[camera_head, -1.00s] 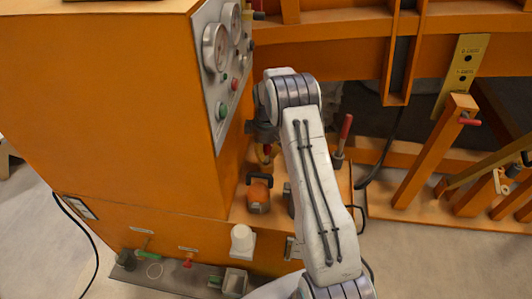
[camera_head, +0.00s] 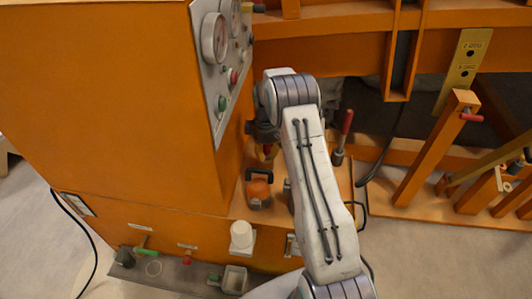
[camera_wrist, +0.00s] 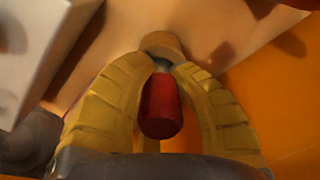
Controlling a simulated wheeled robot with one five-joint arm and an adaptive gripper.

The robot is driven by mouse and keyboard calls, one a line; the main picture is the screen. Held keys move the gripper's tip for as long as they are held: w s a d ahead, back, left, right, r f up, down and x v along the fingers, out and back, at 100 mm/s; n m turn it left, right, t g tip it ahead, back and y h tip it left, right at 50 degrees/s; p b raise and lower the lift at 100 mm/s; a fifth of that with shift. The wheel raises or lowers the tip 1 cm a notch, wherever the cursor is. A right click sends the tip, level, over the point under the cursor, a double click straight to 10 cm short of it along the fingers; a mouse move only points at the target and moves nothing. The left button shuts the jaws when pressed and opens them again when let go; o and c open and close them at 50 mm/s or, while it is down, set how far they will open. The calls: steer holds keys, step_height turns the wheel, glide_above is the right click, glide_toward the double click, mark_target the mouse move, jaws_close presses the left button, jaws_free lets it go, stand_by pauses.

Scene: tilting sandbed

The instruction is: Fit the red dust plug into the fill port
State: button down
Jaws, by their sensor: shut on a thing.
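The red dust plug (camera_wrist: 161,105) is a short red cylinder in the middle of the wrist view. My gripper (camera_wrist: 165,75) has its yellow ribbed fingers shut on it, one on each side. Just beyond the fingertips is a round tan piece (camera_wrist: 161,41) with a grey part below it; I cannot tell whether this is the fill port or whether the plug touches it. In the head view my gripper (camera_head: 267,150) is small, beside the orange cabinet's right side and mostly hidden behind my arm.
The orange cabinet (camera_head: 110,110) with gauges (camera_head: 214,38) stands at left. Orange beams fill the right; open floor (camera_head: 430,265) lies in front.

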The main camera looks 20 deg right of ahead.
steer(key=shift+f, duration=0.35)
steer(key=c, duration=1)
jaws_free()
steer(key=shift+c, duration=0.2)
step_height(320, 180, up, 12)
steer(key=shift+r, duration=0.1)
